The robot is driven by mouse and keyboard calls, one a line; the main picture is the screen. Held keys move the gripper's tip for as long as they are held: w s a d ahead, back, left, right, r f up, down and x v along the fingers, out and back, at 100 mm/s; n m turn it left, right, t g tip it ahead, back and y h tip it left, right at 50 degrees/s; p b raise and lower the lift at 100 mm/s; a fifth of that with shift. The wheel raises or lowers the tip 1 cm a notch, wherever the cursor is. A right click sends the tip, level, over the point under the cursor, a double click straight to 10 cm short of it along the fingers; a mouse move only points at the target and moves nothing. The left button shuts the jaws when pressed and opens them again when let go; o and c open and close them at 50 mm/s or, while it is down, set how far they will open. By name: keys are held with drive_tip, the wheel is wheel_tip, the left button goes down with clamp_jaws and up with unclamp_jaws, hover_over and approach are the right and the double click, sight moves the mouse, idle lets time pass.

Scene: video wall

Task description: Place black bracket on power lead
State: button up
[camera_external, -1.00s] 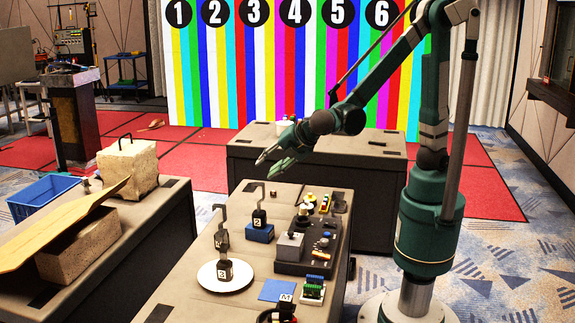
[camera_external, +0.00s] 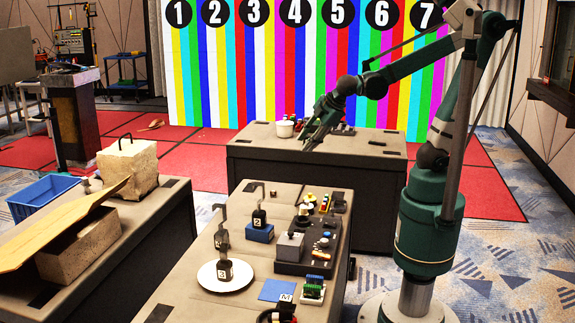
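A dark piece marked M (camera_external: 285,306) is at the front edge, partly cut off. I cannot tell which of these, if any, is the black bracket, and I cannot make out the power lead. My gripper (camera_external: 309,146) points down and left, over the front part of the far table (camera_external: 260,145). Its fingers are too small to tell open from shut, and I see nothing held.
A dark tray (camera_external: 290,267) with a grey block and small parts lies on the near table, beside a blue square (camera_external: 277,290) and a green circuit board (camera_external: 313,289). A white pot (camera_external: 284,129) stands on the far table. Stone blocks (camera_external: 128,168) sit on the left table.

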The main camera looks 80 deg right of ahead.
drive_tip(key=s+d+f+m+y, duration=0.1)
drive_tip(key=s+d+m, duration=0.8)
drive_tip(key=s, duration=0.3)
drive_tip(key=shift+s+d+t+y, duration=0.15)
drive_tip(key=shift+d+t+y, duration=0.15)
drive_tip(key=shift+d, duration=0.05)
drive_tip(key=shift+r, duration=0.1)
idle(1.0)
